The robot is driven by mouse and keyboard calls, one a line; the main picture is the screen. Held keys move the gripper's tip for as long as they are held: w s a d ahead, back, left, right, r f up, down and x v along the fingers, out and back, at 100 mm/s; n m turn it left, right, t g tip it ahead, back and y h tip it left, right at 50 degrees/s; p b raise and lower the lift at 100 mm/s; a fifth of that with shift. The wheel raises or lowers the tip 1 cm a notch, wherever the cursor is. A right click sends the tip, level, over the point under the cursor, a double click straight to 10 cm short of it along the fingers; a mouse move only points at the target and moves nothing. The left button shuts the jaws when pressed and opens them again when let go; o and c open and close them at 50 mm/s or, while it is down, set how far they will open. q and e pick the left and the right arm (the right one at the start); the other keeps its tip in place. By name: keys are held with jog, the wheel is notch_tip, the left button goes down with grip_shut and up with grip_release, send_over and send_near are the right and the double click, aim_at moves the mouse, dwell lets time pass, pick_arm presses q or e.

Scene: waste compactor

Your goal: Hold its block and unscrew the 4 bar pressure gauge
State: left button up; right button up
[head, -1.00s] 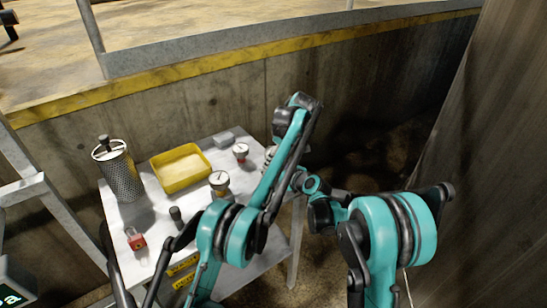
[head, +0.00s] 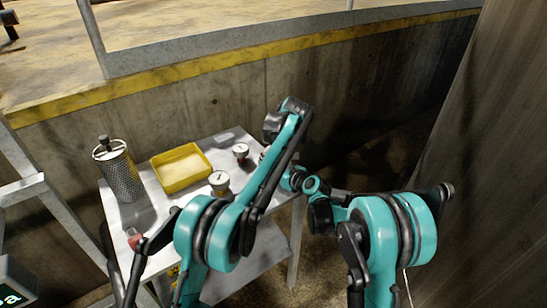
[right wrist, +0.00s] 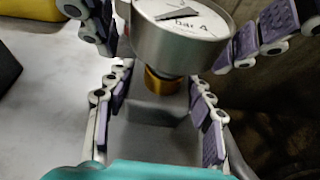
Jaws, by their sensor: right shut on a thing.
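In the right wrist view the pressure gauge (right wrist: 183,38) has a silver case and a white dial marked bar and 4. It sits on a brass fitting (right wrist: 162,83) on top of a grey block (right wrist: 152,132). My right gripper (right wrist: 156,115) is shut on the block, one finger on each side. My left gripper (right wrist: 176,42) comes in from the top, its purple-padded fingers on both sides of the gauge case. A small gap shows at the left pad, so it looks open. In the head view my arms hide this gauge and most of both grippers.
On the metal bench (head: 139,217) stand two other gauges (head: 219,181) (head: 241,150), a yellow tray (head: 181,168), a perforated cylinder (head: 121,173) and a small grey block (head: 223,138). A red padlock (head: 134,241) is partly hidden. A concrete wall (head: 200,105) rises behind.

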pick_arm(q)
jog(key=m+h, duration=0.1)
jog(key=m, duration=0.2)
jog(key=shift+m+t, duration=0.3)
jog(key=shift+t, duration=0.1)
jog(key=m+h, duration=0.1)
jog(key=m, duration=0.3)
jog(key=shift+h, duration=0.4)
jog(key=m+h, duration=0.2)
jog(key=m, duration=0.3)
jog(key=m+h, duration=0.1)
jog(key=m, duration=0.2)
jog(key=shift+m+g, duration=0.3)
jog(key=shift+g, duration=0.1)
jog(key=c, duration=1.3)
jog(key=n, duration=0.2)
jog(key=n+y, duration=0.1)
jog(key=n, duration=0.2)
jog(key=shift+t+y, duration=0.3)
jog(key=shift+t, duration=0.1)
